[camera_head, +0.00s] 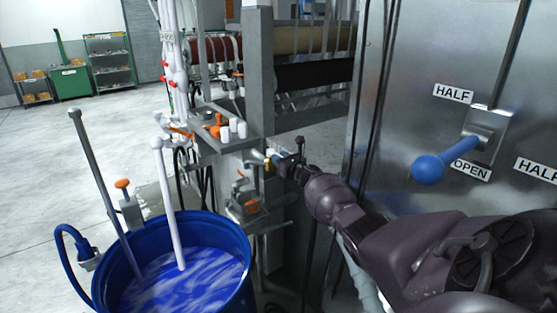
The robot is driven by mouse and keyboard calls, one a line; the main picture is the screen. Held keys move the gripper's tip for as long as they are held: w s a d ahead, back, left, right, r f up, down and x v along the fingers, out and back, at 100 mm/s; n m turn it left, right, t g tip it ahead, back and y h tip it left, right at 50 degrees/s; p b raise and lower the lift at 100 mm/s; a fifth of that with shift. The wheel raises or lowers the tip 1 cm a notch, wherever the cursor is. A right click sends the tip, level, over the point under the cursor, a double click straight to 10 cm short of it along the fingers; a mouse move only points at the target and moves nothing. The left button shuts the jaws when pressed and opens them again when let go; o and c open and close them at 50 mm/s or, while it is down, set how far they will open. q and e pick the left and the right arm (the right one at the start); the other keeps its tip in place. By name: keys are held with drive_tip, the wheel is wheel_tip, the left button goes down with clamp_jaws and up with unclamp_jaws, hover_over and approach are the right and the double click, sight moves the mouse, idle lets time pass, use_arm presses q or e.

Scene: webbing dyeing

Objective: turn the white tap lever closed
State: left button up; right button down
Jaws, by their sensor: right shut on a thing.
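My right arm comes in from the lower right and reaches to the grey machine frame at the centre. My right gripper (280,160) is at the small tap fittings beside the frame's post, and it is shut on a small part there. Light, yellow and blue bits show at its fingertips. The white tap lever cannot be made out clearly; the fingers and their small size hide its shape and angle. My left gripper is not in view.
A blue drum (240,238) of swirling blue liquid stands at lower left with a white rod (168,205) and a grey rod (105,190) in it. A shelf (205,135) holds small white and orange parts. A steel panel with a blue-knobbed lever (430,169) stands right.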

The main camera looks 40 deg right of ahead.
idle(0.4)
drive_tip(key=c, duration=0.9)
unclamp_jaws()
drive_tip(key=shift+d, duration=0.1)
